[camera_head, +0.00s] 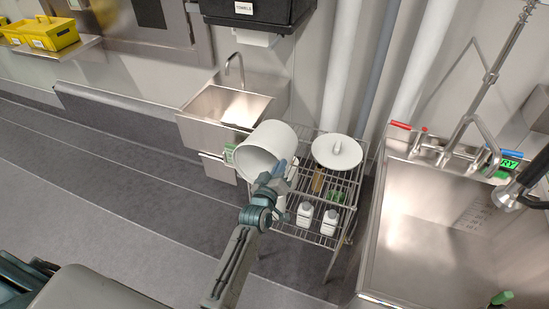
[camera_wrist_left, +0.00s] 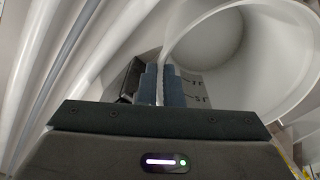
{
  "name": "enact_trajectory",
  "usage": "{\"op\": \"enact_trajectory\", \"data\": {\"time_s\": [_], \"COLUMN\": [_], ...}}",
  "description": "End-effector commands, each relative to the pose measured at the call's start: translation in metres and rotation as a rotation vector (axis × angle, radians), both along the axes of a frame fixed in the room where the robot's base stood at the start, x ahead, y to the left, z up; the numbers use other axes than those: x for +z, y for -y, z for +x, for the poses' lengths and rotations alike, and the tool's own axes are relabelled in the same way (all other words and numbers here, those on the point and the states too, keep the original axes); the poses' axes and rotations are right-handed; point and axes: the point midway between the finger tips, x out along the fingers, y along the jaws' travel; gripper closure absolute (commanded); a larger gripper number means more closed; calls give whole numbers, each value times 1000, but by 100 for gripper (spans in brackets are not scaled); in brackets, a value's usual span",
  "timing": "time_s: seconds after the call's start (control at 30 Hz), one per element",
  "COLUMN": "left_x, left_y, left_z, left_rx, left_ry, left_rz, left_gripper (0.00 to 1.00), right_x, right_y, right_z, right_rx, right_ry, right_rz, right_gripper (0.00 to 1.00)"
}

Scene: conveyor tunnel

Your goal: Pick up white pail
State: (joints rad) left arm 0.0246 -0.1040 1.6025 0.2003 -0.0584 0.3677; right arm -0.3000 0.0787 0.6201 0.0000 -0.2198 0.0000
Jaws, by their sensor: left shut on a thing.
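The white pail (camera_head: 270,137) is tilted at the left side of the wire rack, with its open mouth facing down-left in the head view. I cannot tell whether it still touches the rack. My left gripper (camera_head: 275,174) is shut on the pail's rim at the lower right of its mouth. In the left wrist view the two fingers (camera_wrist_left: 163,86) pinch the rim of the pail (camera_wrist_left: 190,24) between them, and its hollow inside shows to the right. My right gripper is not in view.
The wire rack (camera_head: 308,237) carries a round white lid (camera_head: 337,152) on top and white bottles (camera_head: 305,216) lower down. A small steel sink (camera_head: 200,133) stands behind left, a large sink basin (camera_head: 410,255) to the right. Floor at left (camera_head: 120,190) is clear.

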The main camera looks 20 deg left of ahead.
Motion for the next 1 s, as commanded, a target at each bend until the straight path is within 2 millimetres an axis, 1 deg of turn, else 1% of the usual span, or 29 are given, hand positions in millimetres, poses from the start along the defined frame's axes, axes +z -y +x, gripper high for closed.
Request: {"op": "enact_trajectory", "data": {"time_s": [0.17,0.27,0.33,0.4,0.47,0.57,0.83,0.9,1.0], "left_x": [9,20,27,38,34,35,42,44,46], "left_y": [0,0,0,0,-7,-20,-60,-69,-77], "left_z": [0,0,0,0,-11,-30,-92,-105,-119], "left_rx": [-1,0,0,0,1,1,-1,-1,-2], "left_ry": [1,3,4,5,2,1,0,0,1], "left_rz": [-1,0,1,1,2,5,9,7,6], "left_gripper": [100,100,100,100,100,100,100,100,100], "right_x": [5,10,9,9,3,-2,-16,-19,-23], "right_y": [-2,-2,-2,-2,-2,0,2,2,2], "right_z": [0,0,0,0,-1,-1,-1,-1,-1], "right_rx": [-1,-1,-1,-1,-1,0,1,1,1], "right_ry": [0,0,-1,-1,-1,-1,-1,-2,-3], "right_rz": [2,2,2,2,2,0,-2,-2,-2], "right_gripper": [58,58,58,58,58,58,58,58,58]}}
